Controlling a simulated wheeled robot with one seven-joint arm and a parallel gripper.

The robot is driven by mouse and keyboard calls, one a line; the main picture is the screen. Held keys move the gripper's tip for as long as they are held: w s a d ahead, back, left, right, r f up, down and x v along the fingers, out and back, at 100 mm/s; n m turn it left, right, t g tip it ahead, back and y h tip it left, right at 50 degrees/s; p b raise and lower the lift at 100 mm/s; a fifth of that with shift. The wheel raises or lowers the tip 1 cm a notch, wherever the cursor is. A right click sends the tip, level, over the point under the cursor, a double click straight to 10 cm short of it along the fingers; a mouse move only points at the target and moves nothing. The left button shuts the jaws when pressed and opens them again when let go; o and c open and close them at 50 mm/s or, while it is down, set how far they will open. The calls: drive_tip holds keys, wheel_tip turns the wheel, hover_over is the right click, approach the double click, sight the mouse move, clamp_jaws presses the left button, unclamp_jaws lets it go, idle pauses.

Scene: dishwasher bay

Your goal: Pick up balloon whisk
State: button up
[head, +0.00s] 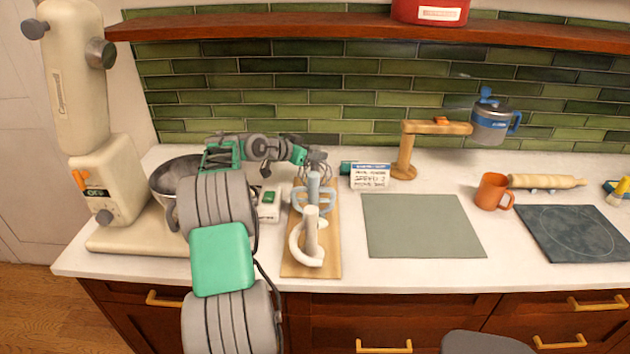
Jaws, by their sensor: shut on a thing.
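The balloon whisk (317,166) shows as a small cluster of thin wire loops at the back end of the wooden board (327,262), close to the tips of my gripper (303,157). My gripper reaches in from the left over the counter and is shut on the whisk. The whisk's handle and the exact grip are too small or hidden to tell. On the board in front stand a pale blue mixer attachment (313,196) and a white hook-shaped attachment (309,240).
A cream stand mixer (92,190) with a metal bowl (175,178) stands left, partly behind my arm. A white sign (370,177) and wooden stand (405,155) are right of the whisk. A grey-green mat (423,225) lies bare. An orange mug (492,191) stands farther right.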

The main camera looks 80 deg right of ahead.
clamp_jaws()
idle(0.8)
